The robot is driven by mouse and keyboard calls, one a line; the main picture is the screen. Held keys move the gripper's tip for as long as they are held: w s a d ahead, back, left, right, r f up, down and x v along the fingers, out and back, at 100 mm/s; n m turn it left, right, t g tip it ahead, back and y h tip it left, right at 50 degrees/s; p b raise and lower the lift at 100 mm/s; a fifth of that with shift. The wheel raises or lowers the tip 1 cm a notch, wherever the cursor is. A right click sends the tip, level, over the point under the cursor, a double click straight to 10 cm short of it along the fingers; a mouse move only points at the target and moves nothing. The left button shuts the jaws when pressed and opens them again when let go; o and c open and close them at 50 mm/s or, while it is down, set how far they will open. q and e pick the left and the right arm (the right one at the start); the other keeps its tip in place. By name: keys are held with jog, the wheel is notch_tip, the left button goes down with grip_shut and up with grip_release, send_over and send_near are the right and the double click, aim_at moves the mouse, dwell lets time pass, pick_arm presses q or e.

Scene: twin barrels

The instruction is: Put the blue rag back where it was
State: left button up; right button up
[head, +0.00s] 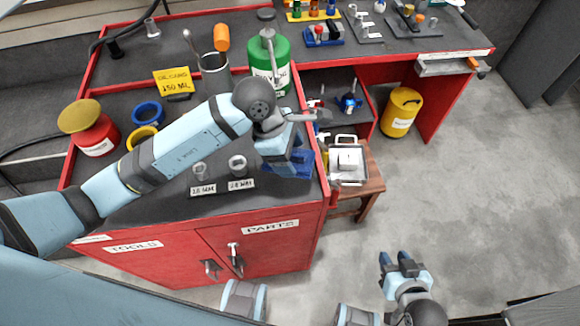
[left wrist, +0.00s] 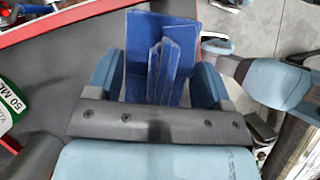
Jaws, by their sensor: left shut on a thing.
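The blue rag (head: 297,171) is at the right front corner of the red bench's dark top (head: 255,205), folded and partly hidden by my left gripper (head: 284,158). My left gripper is shut on the rag. In the left wrist view the folded rag (left wrist: 143,55) stands up between the two blue fingers of the left gripper (left wrist: 160,82). I cannot tell whether the rag's lower edge touches the bench top. My right gripper (head: 396,259) is open and empty, low over the grey floor at the right.
Two small metal cups (head: 237,165) stand left of the rag behind labels. A green barrel (head: 268,60) and a red can (head: 95,133) stand on the bench. A wooden stool (head: 365,185) with a white tray (head: 347,163) stands at the right. A yellow barrel (head: 401,112) stands behind it.

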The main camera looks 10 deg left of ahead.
pick_arm(q)
notch_tip(320, 180, down, 6)
jog(key=shift+f, duration=0.2)
dwell(0.3)
jog(key=shift+f, duration=0.2)
jog(key=o, duration=0.9)
jog(key=shift+r, duration=0.15)
